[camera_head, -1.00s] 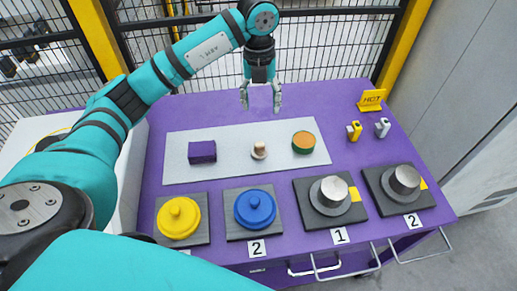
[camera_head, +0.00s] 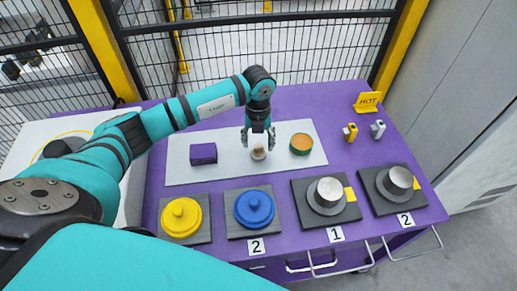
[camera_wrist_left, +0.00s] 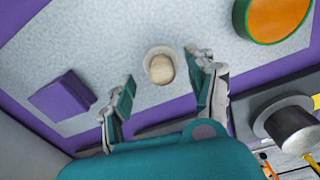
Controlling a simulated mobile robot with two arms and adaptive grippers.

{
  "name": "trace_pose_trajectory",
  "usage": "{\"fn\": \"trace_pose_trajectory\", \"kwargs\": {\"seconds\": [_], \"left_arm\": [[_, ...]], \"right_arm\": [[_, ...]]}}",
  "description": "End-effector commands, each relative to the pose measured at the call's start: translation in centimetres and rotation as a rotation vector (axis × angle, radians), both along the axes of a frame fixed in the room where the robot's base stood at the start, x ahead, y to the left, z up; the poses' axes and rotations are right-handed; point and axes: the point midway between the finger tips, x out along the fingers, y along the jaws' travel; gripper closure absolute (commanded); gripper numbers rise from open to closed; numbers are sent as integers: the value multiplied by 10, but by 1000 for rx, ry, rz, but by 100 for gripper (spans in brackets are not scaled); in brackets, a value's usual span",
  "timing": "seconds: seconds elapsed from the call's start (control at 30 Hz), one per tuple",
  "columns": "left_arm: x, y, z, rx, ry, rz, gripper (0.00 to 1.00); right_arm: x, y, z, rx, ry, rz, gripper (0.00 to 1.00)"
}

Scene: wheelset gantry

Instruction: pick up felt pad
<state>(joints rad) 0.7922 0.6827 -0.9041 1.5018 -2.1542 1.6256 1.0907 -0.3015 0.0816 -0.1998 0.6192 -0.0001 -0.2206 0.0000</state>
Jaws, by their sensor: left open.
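A small round pale piece with a wooden knob, which looks like the felt pad (camera_head: 258,154), stands on the light grey mat (camera_head: 228,173). It also shows in the left wrist view (camera_wrist_left: 160,66), with the knob facing the camera. My left gripper (camera_head: 258,136) is open above it and points down. In the left wrist view the fingers of my left gripper (camera_wrist_left: 162,76) are spread to either side of the knob, with nothing held. I cannot tell how far above the knob they are. My right gripper is not in view.
On the mat, a purple block (camera_head: 203,153) lies left and a green-rimmed orange disc (camera_head: 301,144) right. In front are a yellow lidded piece (camera_head: 181,216), a blue one (camera_head: 254,208) and two metal cylinders (camera_head: 327,192) (camera_head: 396,181). A HOT sign (camera_head: 368,102) stands back right.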

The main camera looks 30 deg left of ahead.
Motion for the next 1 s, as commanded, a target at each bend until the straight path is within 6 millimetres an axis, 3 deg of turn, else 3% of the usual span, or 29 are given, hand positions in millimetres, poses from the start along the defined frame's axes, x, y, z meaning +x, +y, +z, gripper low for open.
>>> {"fn": "trace_pose_trajectory", "kwargs": {"seconds": [0.03, 0.2, 0.47, 0.9, 1.0], "left_arm": [[-2, -2, -5, -1, 5, 0, 43], [-2, -2, -27, 0, 2, 1, 43], [-1, -2, -32, 0, 0, 0, 43], [-2, -2, -32, 0, 1, 0, 97], [-2, -2, -32, 0, 2, 0, 97]], "right_arm": [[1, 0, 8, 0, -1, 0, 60], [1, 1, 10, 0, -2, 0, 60], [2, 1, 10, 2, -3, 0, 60], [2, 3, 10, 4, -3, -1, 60], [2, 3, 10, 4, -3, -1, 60]]}}
